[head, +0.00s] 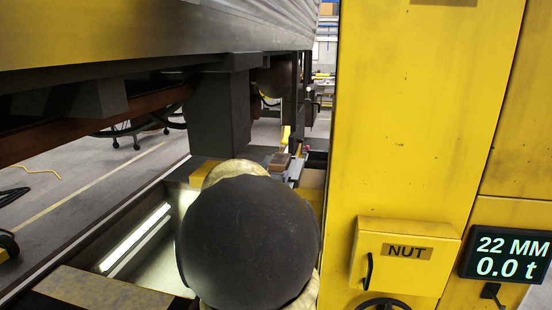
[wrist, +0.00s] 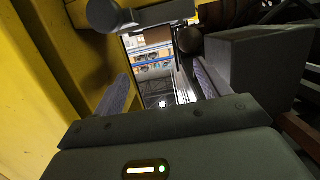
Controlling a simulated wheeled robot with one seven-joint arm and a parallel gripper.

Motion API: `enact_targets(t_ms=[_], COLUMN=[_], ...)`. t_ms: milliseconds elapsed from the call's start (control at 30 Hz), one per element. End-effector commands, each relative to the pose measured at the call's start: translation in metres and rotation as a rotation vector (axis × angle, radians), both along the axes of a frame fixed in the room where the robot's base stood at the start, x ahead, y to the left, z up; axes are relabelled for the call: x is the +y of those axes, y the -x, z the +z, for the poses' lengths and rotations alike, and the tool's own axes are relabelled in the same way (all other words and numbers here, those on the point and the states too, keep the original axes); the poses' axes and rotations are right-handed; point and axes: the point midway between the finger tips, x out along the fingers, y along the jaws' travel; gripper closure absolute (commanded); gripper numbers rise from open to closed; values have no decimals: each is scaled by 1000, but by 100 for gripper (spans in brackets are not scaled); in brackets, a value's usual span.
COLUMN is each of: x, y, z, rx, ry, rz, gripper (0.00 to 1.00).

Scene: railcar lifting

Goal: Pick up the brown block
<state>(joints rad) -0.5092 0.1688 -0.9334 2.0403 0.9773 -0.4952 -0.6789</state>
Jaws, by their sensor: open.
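A tall yellow column (head: 420,120) with a NUT box (head: 404,262) and a display (head: 508,254) reading 22 MM and 0.0 t stands close on the right. The railcar underside (head: 150,75) overhangs at the left, with a dark grey post (head: 220,112) hanging from it. Open floor lies further left.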

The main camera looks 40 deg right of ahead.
Motion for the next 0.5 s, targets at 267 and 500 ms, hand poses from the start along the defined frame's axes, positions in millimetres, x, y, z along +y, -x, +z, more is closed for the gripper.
enact_targets(t_ms=[267,500], x=[-1,-18], y=[0,-12], z=[-1,-7], rx=[2,3], ry=[0,3], rz=[-1,-5], gripper=[25,25])
